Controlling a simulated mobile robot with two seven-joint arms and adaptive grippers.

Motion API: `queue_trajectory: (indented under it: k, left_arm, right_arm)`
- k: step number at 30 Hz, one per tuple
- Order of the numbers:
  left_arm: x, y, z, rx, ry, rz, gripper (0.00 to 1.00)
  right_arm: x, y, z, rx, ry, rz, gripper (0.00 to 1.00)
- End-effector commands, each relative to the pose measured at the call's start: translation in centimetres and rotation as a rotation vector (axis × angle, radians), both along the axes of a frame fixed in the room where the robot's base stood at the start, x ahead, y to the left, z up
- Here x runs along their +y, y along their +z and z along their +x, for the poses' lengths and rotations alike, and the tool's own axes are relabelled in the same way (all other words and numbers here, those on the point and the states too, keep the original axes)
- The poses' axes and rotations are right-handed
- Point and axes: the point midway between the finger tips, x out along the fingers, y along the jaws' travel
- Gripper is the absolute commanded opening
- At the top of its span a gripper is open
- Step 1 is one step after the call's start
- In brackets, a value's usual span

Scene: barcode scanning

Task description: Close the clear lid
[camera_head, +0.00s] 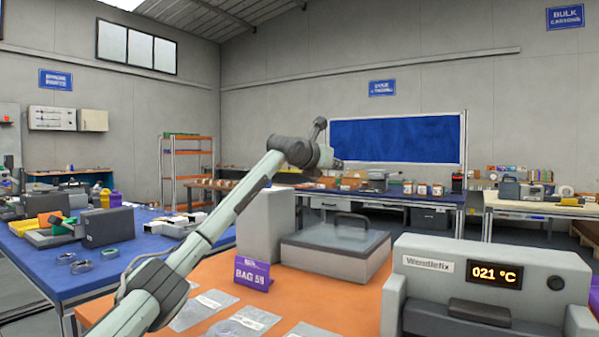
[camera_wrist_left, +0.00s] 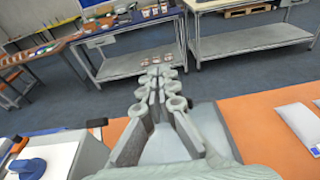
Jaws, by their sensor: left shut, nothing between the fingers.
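The clear lid (camera_head: 325,234), with a dark arched handle (camera_head: 352,216), lies over a low grey box (camera_head: 345,265) on the orange table. It looks nearly flat; I cannot tell whether a small gap remains at its edge. My left gripper (camera_head: 340,164) is above and behind the lid, apart from it. In the left wrist view its fingers (camera_wrist_left: 158,72) are together with nothing between them. My right gripper is not in view.
A tall grey housing (camera_head: 266,226) stands left of the lid. A purple BAG sign (camera_head: 252,275) and clear pouches (camera_head: 241,322) are in front. A grey sealer (camera_head: 485,285) reading 021 °C stands at the right. A blue table (camera_head: 133,250) is at the left.

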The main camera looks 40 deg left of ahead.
Motion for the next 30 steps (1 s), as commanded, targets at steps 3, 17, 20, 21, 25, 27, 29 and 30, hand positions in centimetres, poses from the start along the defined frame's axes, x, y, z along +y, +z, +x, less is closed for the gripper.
queue_trajectory:
  k: [3, 17, 20, 21, 25, 27, 29, 30]
  left_arm:
    - [0.0, 0.4, -1.5, -0.003, 0.001, 0.001, 0.00]
    - [-0.9, 1.9, -10.1, 0.000, 0.002, 0.002, 0.00]
    - [-1.0, 2.1, -11.0, -0.001, 0.001, 0.001, 0.00]
    - [-1.1, 2.2, -11.2, -0.001, 0.001, 0.001, 0.00]
    - [-1.2, 2.2, -11.5, 0.000, 0.000, 0.001, 0.00]
    - [-1.2, 2.2, -11.5, 0.000, 0.000, 0.000, 0.00]
    - [-1.1, 2.2, -11.5, 0.000, 0.000, 0.000, 0.00]
    - [-1.1, 2.2, -11.5, 0.000, 0.000, 0.000, 0.00]
  right_arm:
    - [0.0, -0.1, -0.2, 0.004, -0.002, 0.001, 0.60]
    - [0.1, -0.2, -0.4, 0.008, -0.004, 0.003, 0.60]
    - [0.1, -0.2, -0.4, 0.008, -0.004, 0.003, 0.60]
    - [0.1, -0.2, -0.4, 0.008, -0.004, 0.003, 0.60]
    - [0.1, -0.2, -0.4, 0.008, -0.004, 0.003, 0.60]
    - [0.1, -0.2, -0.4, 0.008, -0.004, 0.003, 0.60]
    - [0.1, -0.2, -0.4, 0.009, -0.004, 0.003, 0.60]
    - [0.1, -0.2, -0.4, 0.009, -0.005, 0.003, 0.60]
